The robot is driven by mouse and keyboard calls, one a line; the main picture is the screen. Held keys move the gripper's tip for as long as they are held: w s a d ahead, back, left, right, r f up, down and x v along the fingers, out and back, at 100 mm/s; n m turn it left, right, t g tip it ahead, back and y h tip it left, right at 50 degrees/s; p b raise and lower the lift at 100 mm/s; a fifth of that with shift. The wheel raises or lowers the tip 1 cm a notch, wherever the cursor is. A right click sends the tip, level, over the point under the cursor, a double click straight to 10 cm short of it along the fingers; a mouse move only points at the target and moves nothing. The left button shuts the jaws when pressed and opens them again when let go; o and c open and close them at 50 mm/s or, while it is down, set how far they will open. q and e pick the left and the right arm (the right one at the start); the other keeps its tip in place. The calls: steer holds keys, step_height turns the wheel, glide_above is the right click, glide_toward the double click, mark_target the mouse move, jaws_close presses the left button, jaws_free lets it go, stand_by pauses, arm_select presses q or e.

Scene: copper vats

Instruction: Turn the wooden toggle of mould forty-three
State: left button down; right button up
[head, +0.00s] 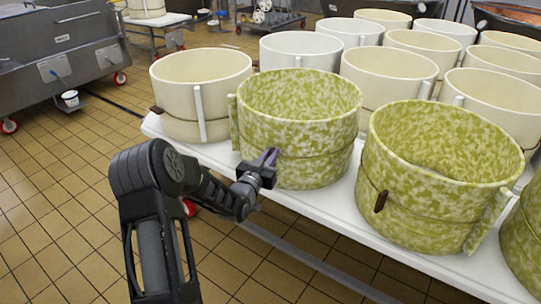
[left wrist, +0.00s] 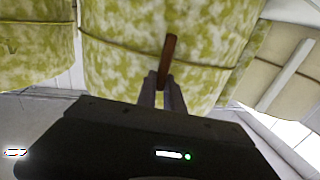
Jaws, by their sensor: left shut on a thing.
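A green-and-cream mottled mould (head: 312,165) stands at the front edge of the white table, a cord around its side. In the left wrist view this mould (left wrist: 120,65) fills the upper middle, upright in the head view. Its brown wooden toggle (left wrist: 169,52) sits at the cord and points roughly up and down in the left wrist view. My left gripper (head: 270,157) is shut on the toggle, its fingers at the toggle's lower end in the wrist view. The gripper hides most of the toggle in the head view. I cannot read any number on the mould. My right gripper is not in view.
A second mottled mould (head: 430,210) with a brown toggle (head: 381,201) stands close on the right. A cream mould (head: 185,107) stands to the left, and several more behind. The white table (head: 345,215) is crowded. The tiled floor (head: 60,190) at left is clear.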

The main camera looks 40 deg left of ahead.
arm_select(q)
steer(key=shift+f+n+b, duration=0.1)
steer(key=shift+n+b, duration=0.2)
stand_by(0.4)
steer(key=a+f+n+b, duration=0.1)
steer(key=n, duration=0.5)
steer(key=a+n+b, duration=0.1)
steer(key=n+b, duration=0.1)
steer(key=n, duration=0.3)
steer(key=a+f+n+b, duration=0.1)
steer(key=n+b, duration=0.1)
steer(key=n, duration=0.4)
steer(key=shift+s+f+n, duration=0.3)
steer(key=shift+d, duration=0.1)
steer(key=c, duration=1.5)
jaws_free()
steer(key=shift+o, duration=0.2)
steer(key=shift+s, duration=0.1)
steer(key=p+v, duration=0.1)
steer(key=v, duration=0.6)
steer(key=shift+s, duration=0.3)
